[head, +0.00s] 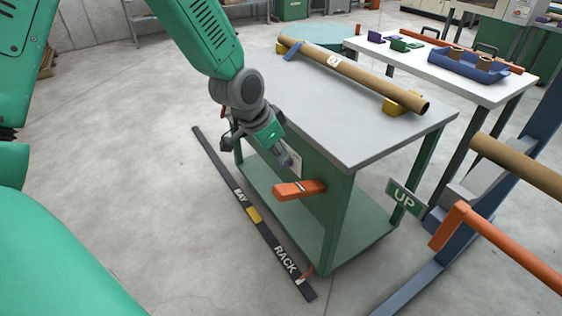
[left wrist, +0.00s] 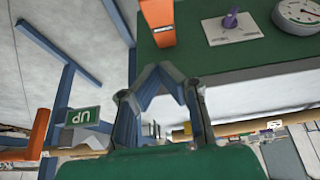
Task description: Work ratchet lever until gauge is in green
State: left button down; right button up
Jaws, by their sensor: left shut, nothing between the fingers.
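An orange lever (head: 298,189) sticks out from the side of the green cart, below its grey top. In the left wrist view the orange lever (left wrist: 157,24) shows at the top, beyond the fingertips. A round white gauge (left wrist: 299,13) is cut off at the top right corner; its reading is too small to tell. My left gripper (head: 287,160) is beside the cart, just above the lever and apart from it. Its fingers (left wrist: 158,68) meet at the tips, empty. My right gripper is not in view.
A purple knob (left wrist: 231,20) sits on a white plate beside the gauge. A cardboard tube (head: 350,68) lies on the grey cart top (head: 345,128). A green UP sign (head: 404,197) and an orange bar (head: 505,245) stand at right. A black floor strip (head: 233,187) runs beside the cart.

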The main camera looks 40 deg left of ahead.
pick_arm(q)
jog(key=b, duration=0.2)
send_over(289, 189)
notch_tip(289, 189, down, 7)
jog(key=shift+w+a+f, duration=0.1)
jog(key=shift+f, duration=0.1)
jog(key=shift+s+a+f+b, duration=0.1)
jog(key=shift+s+f+b, duration=0.1)
jog(key=shift+f, duration=0.4)
jog(key=shift+s+f+b, duration=0.1)
jog(key=shift+s+f, duration=0.05)
jog(key=shift+f, duration=0.45)
jog(key=shift+s+f, duration=0.25)
jog(key=shift+f, duration=0.3)
